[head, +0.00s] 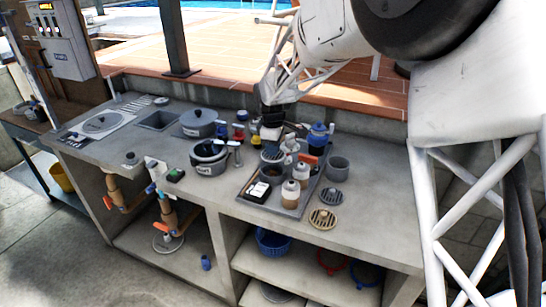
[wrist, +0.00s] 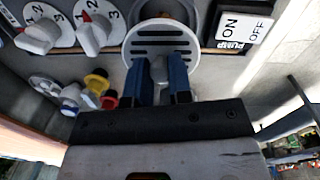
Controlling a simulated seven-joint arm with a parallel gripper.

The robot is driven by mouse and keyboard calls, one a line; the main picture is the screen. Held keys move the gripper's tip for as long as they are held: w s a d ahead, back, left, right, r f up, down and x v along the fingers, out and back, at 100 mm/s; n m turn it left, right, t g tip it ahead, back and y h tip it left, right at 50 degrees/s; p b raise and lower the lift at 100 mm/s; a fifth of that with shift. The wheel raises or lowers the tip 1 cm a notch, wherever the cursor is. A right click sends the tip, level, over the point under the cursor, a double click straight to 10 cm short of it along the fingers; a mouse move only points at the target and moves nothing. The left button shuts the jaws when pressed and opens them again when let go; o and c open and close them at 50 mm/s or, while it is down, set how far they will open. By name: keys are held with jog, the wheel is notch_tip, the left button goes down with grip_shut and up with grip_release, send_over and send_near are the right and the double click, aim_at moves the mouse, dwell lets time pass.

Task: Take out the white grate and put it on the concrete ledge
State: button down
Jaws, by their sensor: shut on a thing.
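The white grate (wrist: 163,32), round with dark slots, is right in front of my gripper in the wrist view. My gripper (wrist: 164,88) has blue fingers shut on a grey upright grip at the grate's near edge. In the head view my gripper (head: 271,133) points down at the back left of a dark tray, with the slotted grate (head: 272,155) just below it. I cannot tell whether the grate is clear of the tray (head: 240,199). The grey concrete ledge (head: 375,215) runs around the tray, with bare surface at its right.
White numbered knobs (wrist: 92,33) and an ON/OFF switch (wrist: 240,28) flank the grate. A tan grate (head: 322,219), a dark grate (head: 331,196) and a grey cup (head: 338,169) stand right of the tray. Grey pots (head: 209,160) stand left. A blue pot (head: 318,135) is behind.

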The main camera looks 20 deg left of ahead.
jog(key=shift+r, duration=1.95)
jog(key=shift+s+d, duration=0.2)
jog(key=shift+d, duration=0.35)
jog(key=s+d+f+m, duration=0.2)
jog(key=s+d+m, duration=0.1)
jog(key=s+d, duration=0.6)
jog(key=s+d+f+m, duration=0.3)
jog(key=s+d, duration=0.6)
jog(key=d, duration=0.5)
jog(key=s+d+f+m, duration=0.3)
jog(key=s+d, duration=0.6)
jog(key=d, duration=0.3)
jog(key=shift+d, duration=0.3)
jog(key=shift+w+a, duration=0.1)
jog(key=shift+w, duration=0.05)
jog(key=w+a, duration=0.1)
jog(key=w, duration=0.4)
jog(key=w+a+f, duration=0.1)
jog(key=w+a, duration=0.1)
jog(key=w, duration=0.3)
jog(key=w+a, duration=0.1)
jog(key=w, duration=0.4)
jog(key=shift+a+f, duration=0.3)
jog(key=shift+a, duration=0.1)
